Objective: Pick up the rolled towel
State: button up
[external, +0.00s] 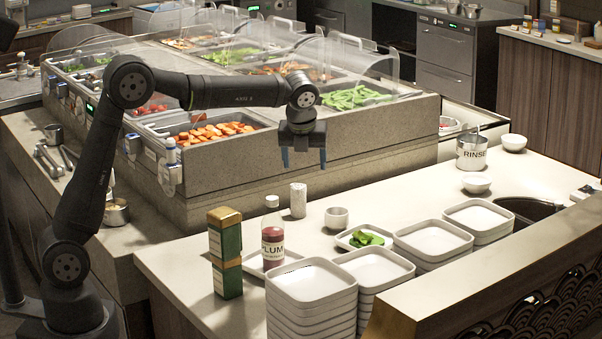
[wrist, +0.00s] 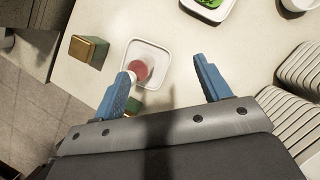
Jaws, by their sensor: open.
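The rolled towel (external: 298,200) seems to be the small white upright roll on the pale counter, behind and to the right of the plum sauce bottle (external: 273,235). I cannot make it out in the wrist view. My gripper (external: 304,158) is open and empty, pointing down, and appears above the roll in the external view with a gap between. In the wrist view its blue fingers (wrist: 163,70) are spread wide. A reddish bottle (wrist: 141,68) on a square white dish shows beside the left finger.
A green and gold tin (external: 225,252) stands left of the bottle. A white cup (external: 337,217) and a dish of green leaves (external: 366,239) are right of the roll. Stacks of white plates (external: 312,283) fill the front. The stone-sided food counter (external: 235,185) rises behind.

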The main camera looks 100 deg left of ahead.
jog(key=s+a+f+n, duration=0.1)
jog(key=a+f+n, duration=0.1)
jog(key=a+n, duration=0.6)
jog(key=n+t, duration=0.1)
jog(key=n, duration=2.3)
send_near(296, 187)
jog(key=shift+n, duration=0.3)
jog(key=x, duration=0.9)
jog(key=shift+a, duration=0.1)
jog(key=shift+a+x, duration=0.15)
jog(key=shift+x, duration=1.3)
jog(key=shift+a+x, duration=0.1)
jog(key=shift+x, duration=1.3)
jog(key=shift+w+r, duration=0.15)
jog(key=shift+c, duration=0.4)
jog(key=c, duration=1)
